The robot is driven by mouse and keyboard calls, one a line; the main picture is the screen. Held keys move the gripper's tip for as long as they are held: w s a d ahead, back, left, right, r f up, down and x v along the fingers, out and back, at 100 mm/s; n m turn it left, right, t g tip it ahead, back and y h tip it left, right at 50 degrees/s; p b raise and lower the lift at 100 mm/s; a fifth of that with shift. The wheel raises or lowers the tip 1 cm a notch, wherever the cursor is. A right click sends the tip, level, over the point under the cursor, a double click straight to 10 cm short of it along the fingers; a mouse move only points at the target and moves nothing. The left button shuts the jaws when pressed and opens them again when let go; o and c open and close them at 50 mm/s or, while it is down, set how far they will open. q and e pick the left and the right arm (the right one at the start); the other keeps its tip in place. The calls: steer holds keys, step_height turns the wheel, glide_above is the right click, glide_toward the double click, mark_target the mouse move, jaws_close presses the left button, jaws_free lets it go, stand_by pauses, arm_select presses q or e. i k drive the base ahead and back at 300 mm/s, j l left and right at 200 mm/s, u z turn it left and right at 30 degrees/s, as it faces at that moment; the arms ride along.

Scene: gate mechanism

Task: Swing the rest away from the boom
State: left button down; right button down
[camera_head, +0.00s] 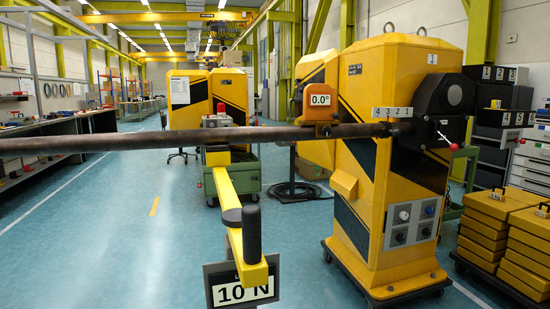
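The boom (200,138) is a long dark brown bar. It runs level across the view from the left edge to the black hub (446,97) on the yellow gate cabinet (392,170). What looks like the rest (226,188) is a yellow arm below the boom, reaching towards me. Its far end lies close under the boom; I cannot tell whether they touch. A black upright handle (251,235) stands at its near end, above a "10 N" sign (241,287). Neither of my grippers is in view.
An orange "0.0°" display (319,101) sits at the boom. A green cart (243,172) stands behind the yellow arm. Stacked yellow weights (523,240) are at the right, and a workbench (60,128) is at the left. The blue floor at the left front is clear.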

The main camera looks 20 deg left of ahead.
mark_target(243, 225)
steer(key=i+l+z, duration=0.35)
steer(key=l, duration=0.15)
steer(key=i+l+z, duration=0.4)
steer(key=i+u, duration=0.85)
steer(key=i+l+u, duration=0.25)
steer(key=u, duration=0.15)
steer(key=i+j+u, duration=0.1)
steer(key=i+u, duration=0.75)
steer(key=i+l+u, duration=0.15)
steer(key=i+u, duration=0.15)
steer(key=u, duration=0.15)
